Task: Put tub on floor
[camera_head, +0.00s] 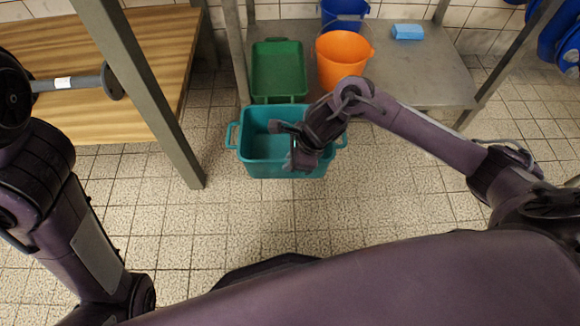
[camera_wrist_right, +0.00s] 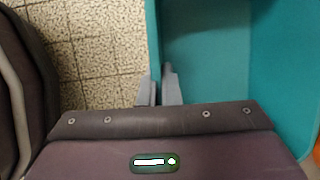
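The teal tub (camera_head: 258,173) is upright in the middle of the head view, in front of the metal shelf. I cannot tell whether its base touches the floor (camera_head: 235,225). My right gripper (camera_head: 290,145) reaches over the tub from the right. In the right wrist view the tub (camera_wrist_right: 225,60) fills the right side, and the fingers (camera_wrist_right: 158,88) are close together, one on each side of its wall, shut on it. My left arm shows at the left of the head view, but its gripper is not in view.
A wooden bench (camera_head: 165,50) with a metal leg stands left. Tiled floor in front is clear.

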